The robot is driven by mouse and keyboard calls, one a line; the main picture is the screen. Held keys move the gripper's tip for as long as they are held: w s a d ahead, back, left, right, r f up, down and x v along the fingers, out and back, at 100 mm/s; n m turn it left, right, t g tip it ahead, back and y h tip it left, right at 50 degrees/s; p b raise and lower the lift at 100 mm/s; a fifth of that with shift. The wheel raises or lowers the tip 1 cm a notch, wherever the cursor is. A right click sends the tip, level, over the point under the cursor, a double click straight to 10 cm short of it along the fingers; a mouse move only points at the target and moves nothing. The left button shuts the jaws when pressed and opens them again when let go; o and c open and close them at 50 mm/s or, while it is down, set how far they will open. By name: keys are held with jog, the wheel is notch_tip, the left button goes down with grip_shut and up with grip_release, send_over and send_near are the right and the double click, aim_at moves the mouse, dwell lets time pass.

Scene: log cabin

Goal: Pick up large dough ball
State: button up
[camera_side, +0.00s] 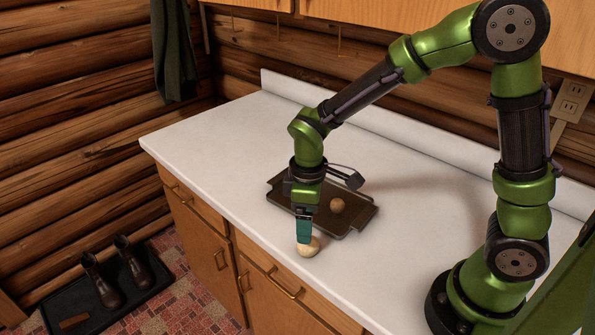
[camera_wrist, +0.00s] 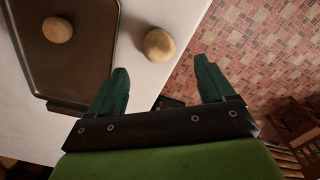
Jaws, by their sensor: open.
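A pale tan dough ball (camera_side: 309,247) sits on the white counter near its front edge, off the tray. It also shows in the wrist view (camera_wrist: 159,45), ahead of and between the lines of my fingers. A second, browner ball (camera_side: 337,205) lies on the dark baking tray, also seen in the wrist view (camera_wrist: 57,30). The ball on the counter looks the larger. My gripper (camera_side: 304,240) points down right at the counter ball, with its teal fingers partly in front of it. In the wrist view my gripper (camera_wrist: 160,80) is open and empty.
The dark baking tray (camera_side: 285,198) lies behind the counter ball. The counter's front edge is close, with cabinets and handles below. The white counter (camera_side: 215,140) is clear to the left. A wall outlet (camera_side: 571,97) is at the right.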

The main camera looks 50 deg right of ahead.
aim_at(307, 246)
notch_tip(307, 246, down, 7)
jog(key=shift+d+f, duration=0.1)
jog(key=shift+f, duration=0.1)
dwell(0.3)
jog(key=shift+c, duration=0.3)
